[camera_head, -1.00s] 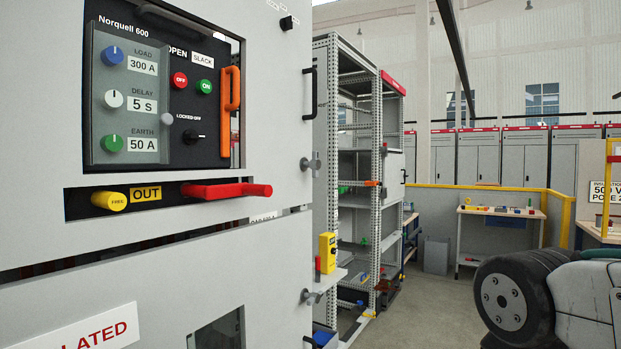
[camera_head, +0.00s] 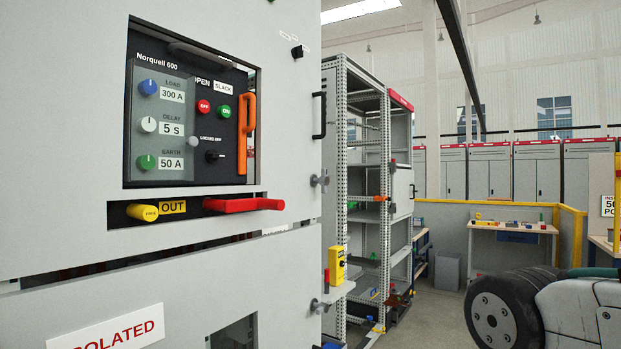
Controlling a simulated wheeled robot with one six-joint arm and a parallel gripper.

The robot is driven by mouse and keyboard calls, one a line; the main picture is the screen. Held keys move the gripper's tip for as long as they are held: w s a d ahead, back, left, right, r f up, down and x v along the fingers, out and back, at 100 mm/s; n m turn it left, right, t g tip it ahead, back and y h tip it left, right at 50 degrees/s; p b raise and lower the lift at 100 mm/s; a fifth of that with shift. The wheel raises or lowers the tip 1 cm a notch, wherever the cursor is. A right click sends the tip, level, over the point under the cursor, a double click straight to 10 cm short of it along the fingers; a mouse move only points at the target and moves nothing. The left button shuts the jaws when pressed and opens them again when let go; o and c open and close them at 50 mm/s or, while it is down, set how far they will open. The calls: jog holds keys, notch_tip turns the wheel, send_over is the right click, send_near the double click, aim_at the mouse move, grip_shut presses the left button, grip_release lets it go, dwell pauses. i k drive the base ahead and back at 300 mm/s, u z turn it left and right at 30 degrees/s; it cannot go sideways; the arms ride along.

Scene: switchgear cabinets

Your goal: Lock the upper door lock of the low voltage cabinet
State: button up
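A large grey cabinet front (camera_head: 60,230) fills the left of the view. On its right edge a small metal knob-like lock (camera_head: 319,181) sticks out at mid height, and a second similar one (camera_head: 317,306) sits lower down. I cannot tell from their shape whether they are locked. A black bar handle (camera_head: 319,115) is above them. A small black knob (camera_head: 298,51) is near the top. No label naming the low voltage cabinet is readable. My gripper is not in view; only a dark and white part of my arm shows at the lower right.
A breaker panel (camera_head: 190,110) has dials, buttons and an orange handle (camera_head: 246,130). A red lever (camera_head: 243,204) and yellow knob (camera_head: 142,212) sit below it. An open rack (camera_head: 385,200) stands beyond. A yellow rail (camera_head: 570,230) and bench (camera_head: 512,228) are behind.

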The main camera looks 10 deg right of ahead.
aim_at(323, 180)
jog(key=u, duration=0.5)
jog(key=k, duration=1.15)
jog(key=z, duration=0.05)
jog(key=i, duration=0.75)
jog(key=z, duration=0.85)
jog(key=i, duration=0.85)
jog(key=z, duration=0.15)
